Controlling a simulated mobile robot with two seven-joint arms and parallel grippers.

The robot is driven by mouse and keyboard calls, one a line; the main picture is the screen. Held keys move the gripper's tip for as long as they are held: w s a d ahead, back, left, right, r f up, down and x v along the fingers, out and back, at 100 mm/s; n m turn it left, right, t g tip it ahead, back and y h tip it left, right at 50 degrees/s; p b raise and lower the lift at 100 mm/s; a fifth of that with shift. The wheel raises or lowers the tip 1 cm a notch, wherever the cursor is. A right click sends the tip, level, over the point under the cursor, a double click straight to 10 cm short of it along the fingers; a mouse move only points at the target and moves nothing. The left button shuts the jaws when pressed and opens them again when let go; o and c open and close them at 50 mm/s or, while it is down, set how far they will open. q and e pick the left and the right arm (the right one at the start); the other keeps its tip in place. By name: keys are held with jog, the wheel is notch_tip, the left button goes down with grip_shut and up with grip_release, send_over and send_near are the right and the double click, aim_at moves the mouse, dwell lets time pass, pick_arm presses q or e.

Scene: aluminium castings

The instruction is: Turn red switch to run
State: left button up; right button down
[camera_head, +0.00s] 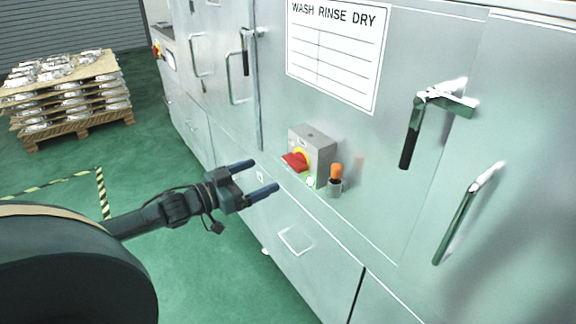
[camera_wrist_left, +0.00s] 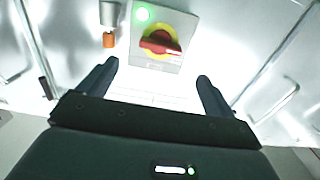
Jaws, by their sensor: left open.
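The red switch (camera_head: 295,160) is a red rotary handle on a yellow disc, on the front of a grey box (camera_head: 318,148) fixed to the metal cabinet. In the left wrist view the red switch (camera_wrist_left: 160,43) lies ahead, between and beyond my fingertips, its handle roughly crosswise and slightly tilted. A lit green lamp (camera_wrist_left: 142,14) is beside it on the box. My left gripper (camera_head: 258,177) is open and empty, a short way in front of the box and apart from the switch; it also shows in the left wrist view (camera_wrist_left: 157,82). My right gripper is out of view.
An orange-topped fitting (camera_head: 336,178) sticks out close beside the switch box. Door handles (camera_head: 411,135) and (camera_head: 466,215) project from the cabinet. A pallet (camera_head: 75,121) stacked with castings stands at the far left.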

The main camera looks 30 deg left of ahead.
aim_at(289, 164)
pick_arm(q)
jog(key=x, duration=0.9)
jog(key=shift+w+d, duration=0.1)
jog(key=shift+w, duration=0.1)
jog(key=shift+c, duration=0.4)
jog(key=c, duration=0.9)
